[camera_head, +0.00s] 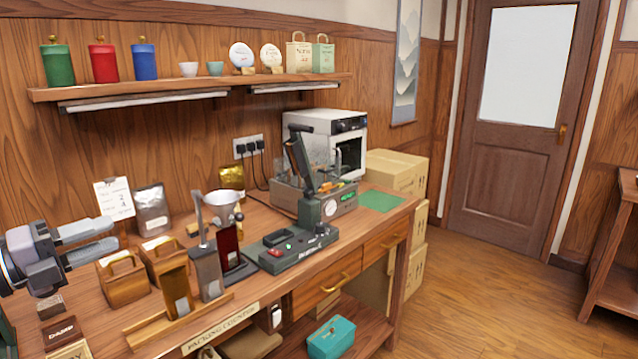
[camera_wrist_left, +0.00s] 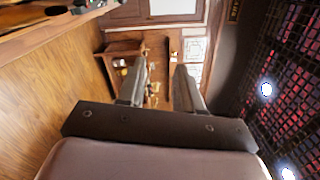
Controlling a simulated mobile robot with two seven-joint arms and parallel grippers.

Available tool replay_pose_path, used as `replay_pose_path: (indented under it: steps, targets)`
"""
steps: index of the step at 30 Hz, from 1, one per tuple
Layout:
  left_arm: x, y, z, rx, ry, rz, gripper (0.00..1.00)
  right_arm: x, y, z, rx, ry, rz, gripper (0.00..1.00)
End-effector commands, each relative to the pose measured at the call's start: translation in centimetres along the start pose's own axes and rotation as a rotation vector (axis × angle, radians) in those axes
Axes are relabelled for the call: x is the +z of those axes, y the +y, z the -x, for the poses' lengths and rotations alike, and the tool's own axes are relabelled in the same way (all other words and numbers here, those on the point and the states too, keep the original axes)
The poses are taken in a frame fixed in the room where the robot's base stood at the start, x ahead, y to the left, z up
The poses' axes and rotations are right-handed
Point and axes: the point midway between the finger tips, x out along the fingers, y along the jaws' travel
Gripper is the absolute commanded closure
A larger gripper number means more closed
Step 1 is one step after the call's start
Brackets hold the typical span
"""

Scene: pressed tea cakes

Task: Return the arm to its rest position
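My left gripper (camera_head: 104,238) reaches in from the left edge of the head view, above the left end of the packing counter (camera_head: 290,285). Its two grey fingers stand apart with nothing between them. In the left wrist view the gripper (camera_wrist_left: 162,78) also shows its fingers parted and empty, with the floor and a far side table beyond them. My right gripper is in neither view.
Two wooden boxes with handles (camera_head: 123,284) stand below and right of the gripper. A silver pouch (camera_head: 151,213) and a white card (camera_head: 115,200) are behind it. A shelf (camera_head: 200,88) with tins runs above. Open floor (camera_head: 490,310) lies at the right.

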Motion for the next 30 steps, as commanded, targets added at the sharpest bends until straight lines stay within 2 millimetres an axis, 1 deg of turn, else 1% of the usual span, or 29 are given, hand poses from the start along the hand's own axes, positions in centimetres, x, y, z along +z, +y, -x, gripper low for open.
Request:
replay_pose_path:
  steps: [1, 5, 6, 8, 9, 11, 12, 14, 15, 17, 18, 20, 21, 23, 24, 27, 30]
  targets:
    - [-1.8, 3.0, -0.8, -0.005, -0.002, 0.093, 0.65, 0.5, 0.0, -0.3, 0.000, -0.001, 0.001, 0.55]
    - [-4.7, 7.8, -1.9, -0.017, -0.051, 0.284, 0.65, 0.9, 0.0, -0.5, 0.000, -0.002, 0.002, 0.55]
    - [-5.7, 9.4, -2.1, -0.018, -0.070, 0.350, 0.65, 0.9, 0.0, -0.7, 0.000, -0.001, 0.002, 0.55]
    - [-7.5, 11.9, -2.4, -0.018, -0.102, 0.455, 0.65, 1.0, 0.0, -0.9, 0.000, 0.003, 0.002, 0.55]
    - [-8.7, 13.7, -2.5, -0.016, -0.128, 0.529, 0.65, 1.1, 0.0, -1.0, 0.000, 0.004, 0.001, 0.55]
    - [-10.7, 16.3, -2.4, -0.008, -0.171, 0.641, 0.65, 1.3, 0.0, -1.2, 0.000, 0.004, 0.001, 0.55]
    - [-12.0, 17.9, -2.3, -0.002, -0.201, 0.717, 0.65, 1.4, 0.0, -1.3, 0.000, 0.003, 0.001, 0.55]
    - [-14.0, 20.3, -2.0, 0.011, -0.249, 0.826, 0.65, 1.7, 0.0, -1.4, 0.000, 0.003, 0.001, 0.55]
    - [-15.4, 21.8, -1.7, 0.021, -0.283, 0.899, 0.65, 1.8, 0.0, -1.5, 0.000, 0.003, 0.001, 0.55]
    - [-17.7, 24.2, -1.1, 0.040, -0.338, 1.013, 0.65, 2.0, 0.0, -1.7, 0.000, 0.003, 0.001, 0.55]
    - [-19.3, 25.7, -0.6, 0.053, -0.378, 1.090, 0.65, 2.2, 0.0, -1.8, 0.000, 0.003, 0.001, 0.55]
    - [-21.8, 27.9, 0.3, 0.078, -0.443, 1.207, 0.65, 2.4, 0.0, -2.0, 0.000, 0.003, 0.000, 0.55]
    - [-23.6, 29.4, 0.9, 0.096, -0.490, 1.285, 0.65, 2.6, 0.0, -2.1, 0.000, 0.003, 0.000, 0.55]
    - [-26.2, 31.3, 2.0, 0.124, -0.559, 1.400, 0.65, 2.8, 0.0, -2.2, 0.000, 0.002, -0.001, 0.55]
    - [-28.0, 32.4, 2.8, 0.144, -0.608, 1.471, 0.65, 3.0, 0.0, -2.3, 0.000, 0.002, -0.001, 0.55]
    - [-31.9, 34.6, 4.6, 0.189, -0.718, 1.628, 0.65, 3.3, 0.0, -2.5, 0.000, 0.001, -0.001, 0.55]
    - [-34.9, 36.0, 6.1, 0.226, -0.805, 1.742, 0.65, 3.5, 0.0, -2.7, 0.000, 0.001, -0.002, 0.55]
